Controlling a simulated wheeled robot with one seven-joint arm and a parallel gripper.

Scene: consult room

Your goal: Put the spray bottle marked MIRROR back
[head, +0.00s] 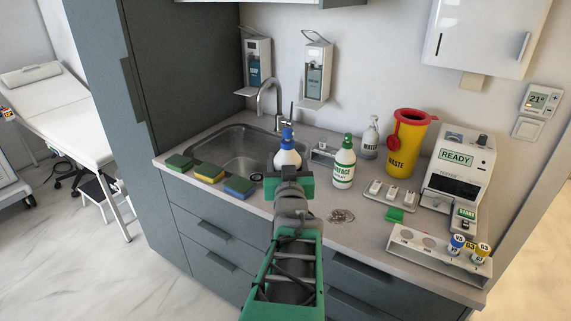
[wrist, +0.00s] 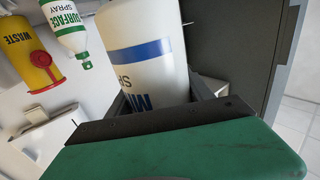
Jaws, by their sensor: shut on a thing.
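The white spray bottle with a blue cap (head: 288,157) is in front of the sink's right end. In the wrist view the same bottle (wrist: 148,55) shows a blue band and part of a blue label beginning "MI". My gripper (head: 288,176) is shut on this bottle, and its dark fingers (wrist: 160,100) lie on both sides of the lower body. The bottle's base is hidden by my gripper, so I cannot tell whether it touches the counter. A similar bottle with a green cap, marked SURFACE SPRAY (head: 344,165), stands on the counter to the right.
Green, yellow (head: 209,173) and blue sponges line the sink's (head: 240,140) front edge. A small metal holder (head: 322,154), a pump bottle (head: 370,138) and a yellow WASTE bin (head: 405,150) stand behind. A tube rack (head: 440,255) and READY device (head: 458,170) are right. A dark spill (head: 341,216) marks the front counter.

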